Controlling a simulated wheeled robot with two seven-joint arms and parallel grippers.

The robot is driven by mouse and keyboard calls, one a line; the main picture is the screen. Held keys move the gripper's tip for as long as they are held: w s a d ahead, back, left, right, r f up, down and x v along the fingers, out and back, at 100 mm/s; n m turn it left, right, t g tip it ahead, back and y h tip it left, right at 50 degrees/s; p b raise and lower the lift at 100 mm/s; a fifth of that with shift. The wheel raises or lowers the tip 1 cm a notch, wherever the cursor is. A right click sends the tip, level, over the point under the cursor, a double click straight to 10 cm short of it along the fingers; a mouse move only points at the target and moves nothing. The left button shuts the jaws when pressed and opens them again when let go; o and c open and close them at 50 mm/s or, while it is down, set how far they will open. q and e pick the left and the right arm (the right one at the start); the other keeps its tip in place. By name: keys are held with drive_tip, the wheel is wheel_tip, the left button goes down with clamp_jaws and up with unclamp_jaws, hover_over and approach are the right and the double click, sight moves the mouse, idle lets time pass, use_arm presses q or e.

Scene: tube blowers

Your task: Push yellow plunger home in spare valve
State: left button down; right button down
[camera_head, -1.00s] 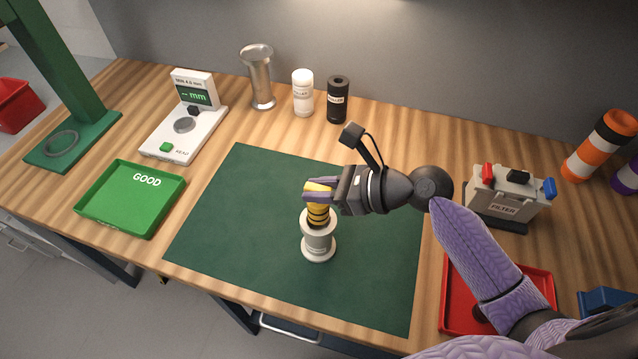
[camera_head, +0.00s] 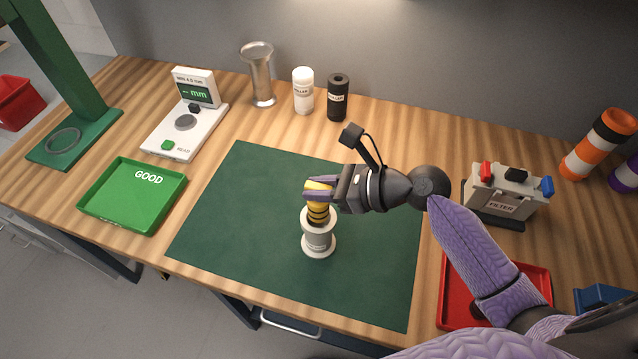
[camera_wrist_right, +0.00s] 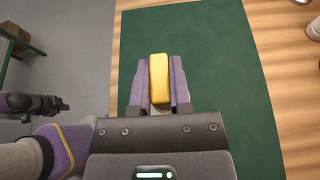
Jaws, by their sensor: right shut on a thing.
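The yellow plunger (camera_head: 319,212) has dark bands and stands upright in the mouth of the spare valve (camera_head: 318,240), a pale grey cylinder with a flanged foot on the green mat. Part of the plunger still shows above the valve's rim. My right gripper (camera_head: 320,193) is shut on the plunger's yellow top. In the right wrist view the yellow top (camera_wrist_right: 159,80) lies between the two purple fingers, and the valve is hidden below. My left gripper is not seen in the head view; a dark gripper (camera_wrist_right: 35,104) at the left of the wrist view appears to be it, too small to judge.
The green mat (camera_head: 230,220) is clear around the valve. A green GOOD tray (camera_head: 110,215) and a white gauge (camera_head: 165,145) stand left. A metal cup, white bottle and black bottle stand behind. A filter box (camera_head: 490,205) and red tray (camera_head: 535,285) are right.

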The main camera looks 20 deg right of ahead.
use_arm(q)
drive_tip(key=shift+f, duration=0.2)
use_arm(e)
drive_tip(key=shift+f, duration=0.35)
use_arm(q)
drive_tip(key=shift+a+f, duration=0.1)
use_arm(e)
drive_tip(key=shift+f, duration=0.2)
drive_tip(key=shift+f+b, duration=0.25)
drive_tip(key=shift+b, duration=0.15)
use_arm(q)
drive_tip(key=shift+a+f, duration=0.15)
drive_tip(key=shift+a, duration=0.15)
drive_tip(key=shift+d+f+b, duration=0.35)
drive_tip(key=shift+d, duration=0.1)
use_arm(e)
drive_tip(key=shift+f, duration=0.75)
use_arm(q)
drive_tip(key=shift+f, duration=0.1)
use_arm(e)
drive_tip(key=shift+f, duration=0.25)
use_arm(q)
drive_tip(key=shift+a+f, duration=0.1)
drive_tip(key=shift+a, duration=0.15)
use_arm(e)
drive_tip(key=shift+f, duration=0.15)
